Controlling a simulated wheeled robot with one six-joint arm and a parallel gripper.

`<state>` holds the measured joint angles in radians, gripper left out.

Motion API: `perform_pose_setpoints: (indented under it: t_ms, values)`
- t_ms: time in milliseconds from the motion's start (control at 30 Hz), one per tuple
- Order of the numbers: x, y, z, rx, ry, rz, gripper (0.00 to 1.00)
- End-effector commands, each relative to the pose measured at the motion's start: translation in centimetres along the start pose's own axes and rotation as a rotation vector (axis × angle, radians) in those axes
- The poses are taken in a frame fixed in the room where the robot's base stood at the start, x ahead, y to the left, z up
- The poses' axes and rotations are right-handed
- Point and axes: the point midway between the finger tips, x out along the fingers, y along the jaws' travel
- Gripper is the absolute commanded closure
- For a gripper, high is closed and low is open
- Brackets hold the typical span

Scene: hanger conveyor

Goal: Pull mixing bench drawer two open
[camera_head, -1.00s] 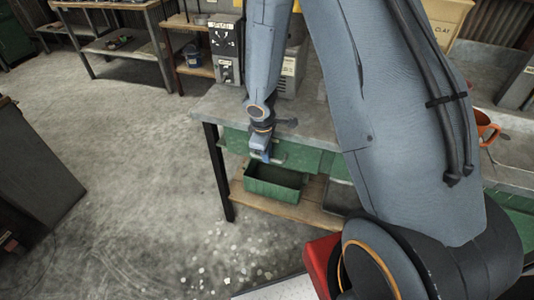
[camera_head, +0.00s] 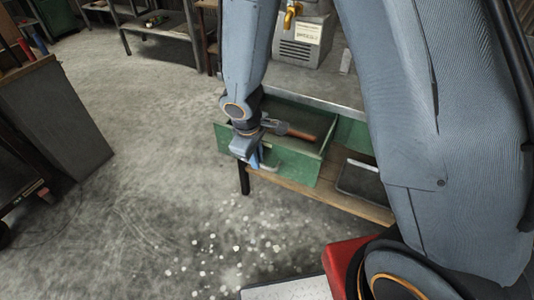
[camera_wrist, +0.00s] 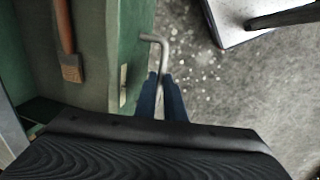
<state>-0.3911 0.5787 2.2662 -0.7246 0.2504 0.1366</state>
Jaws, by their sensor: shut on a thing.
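The green drawer (camera_head: 300,171) stands pulled out from under the grey bench top (camera_head: 315,103), and its inside shows. A tool with a reddish-brown handle (camera_head: 299,133) lies in it. My gripper (camera_head: 258,160) is at the drawer's front, shut on the metal bar handle. My arm hides part of the drawer's left side.
A wooden lower shelf (camera_head: 330,194) with a dark tray (camera_head: 361,180) sits below the bench. A dark cabinet (camera_head: 52,118) stands at the left. The concrete floor in front of the drawer is open, with scattered pale bits (camera_head: 222,250).

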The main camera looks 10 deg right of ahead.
Motion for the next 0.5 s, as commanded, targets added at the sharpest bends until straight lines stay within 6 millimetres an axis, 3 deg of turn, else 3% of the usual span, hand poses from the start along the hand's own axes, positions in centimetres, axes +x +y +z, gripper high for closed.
perform_pose_setpoints:
  t_ms: [200,500]
  values:
    - [-0.3,-2.1,-0.4,-0.002,-0.004,0.0,1.0]
    - [-0.6,-2.9,-0.5,-0.001,-0.005,-0.001,1.0]
